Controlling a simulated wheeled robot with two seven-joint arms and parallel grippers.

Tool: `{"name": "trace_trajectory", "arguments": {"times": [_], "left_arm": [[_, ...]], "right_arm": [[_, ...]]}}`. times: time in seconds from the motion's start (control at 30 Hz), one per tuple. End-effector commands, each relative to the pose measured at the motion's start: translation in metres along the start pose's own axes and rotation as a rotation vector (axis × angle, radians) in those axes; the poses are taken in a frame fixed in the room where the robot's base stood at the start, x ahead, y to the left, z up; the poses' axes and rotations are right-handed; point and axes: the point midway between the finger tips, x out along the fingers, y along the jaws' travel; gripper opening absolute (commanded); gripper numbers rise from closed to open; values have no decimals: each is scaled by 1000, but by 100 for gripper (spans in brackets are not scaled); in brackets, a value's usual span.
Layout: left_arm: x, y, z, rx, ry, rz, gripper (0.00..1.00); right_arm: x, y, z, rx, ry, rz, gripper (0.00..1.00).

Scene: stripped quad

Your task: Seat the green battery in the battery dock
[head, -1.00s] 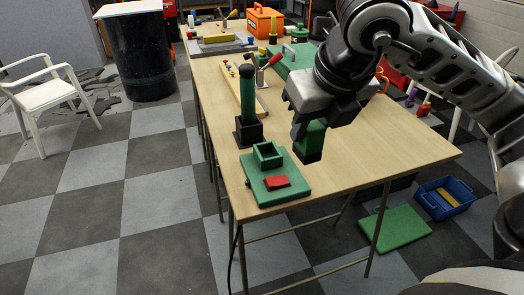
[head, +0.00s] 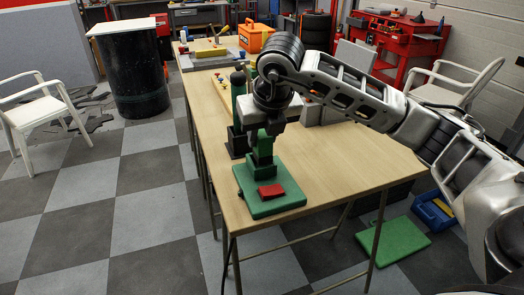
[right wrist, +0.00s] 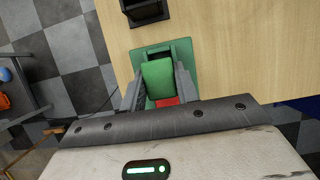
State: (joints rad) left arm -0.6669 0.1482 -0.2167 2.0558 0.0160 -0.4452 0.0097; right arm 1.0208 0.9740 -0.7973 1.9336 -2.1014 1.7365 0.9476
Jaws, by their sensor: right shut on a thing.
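The battery dock is a green plate (head: 283,204) with a green socket (head: 258,172) and a red block (head: 270,191) on it, at the table's near end. My right gripper (head: 264,130) is shut on the green battery (head: 264,148), upright over the socket. The battery's lower end meets or enters the socket; I cannot tell how deep. In the right wrist view the battery (right wrist: 158,82) sits between the two fingers, above the dock plate (right wrist: 143,54), with the red block (right wrist: 167,102) beside it. My left gripper is not in view.
An orange toolbox (head: 254,38) stands at the far end. A green board (head: 393,241) and blue bin (head: 437,212) are on the floor.

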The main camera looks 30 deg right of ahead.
Motion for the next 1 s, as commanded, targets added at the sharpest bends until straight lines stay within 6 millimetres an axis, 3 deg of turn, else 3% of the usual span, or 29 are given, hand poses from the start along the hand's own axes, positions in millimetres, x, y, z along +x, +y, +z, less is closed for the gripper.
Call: {"name": "trace_trajectory", "arguments": {"times": [0.2, 0.43, 0.47, 0.53, 0.87, 1.0], "left_arm": [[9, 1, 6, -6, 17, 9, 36], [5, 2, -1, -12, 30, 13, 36], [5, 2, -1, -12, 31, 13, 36], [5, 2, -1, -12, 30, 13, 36], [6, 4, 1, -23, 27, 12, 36], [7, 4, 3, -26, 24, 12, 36]], "right_arm": [[34, 1, -10, -1, 3, -1, 0], [35, 1, -10, -1, 2, 0, 0], [35, 1, -11, -1, 4, 0, 33], [35, 1, -11, -1, 4, 0, 52], [32, 1, -10, 0, 1, 1, 52], [16, 1, -9, -1, -4, 2, 52]]}}
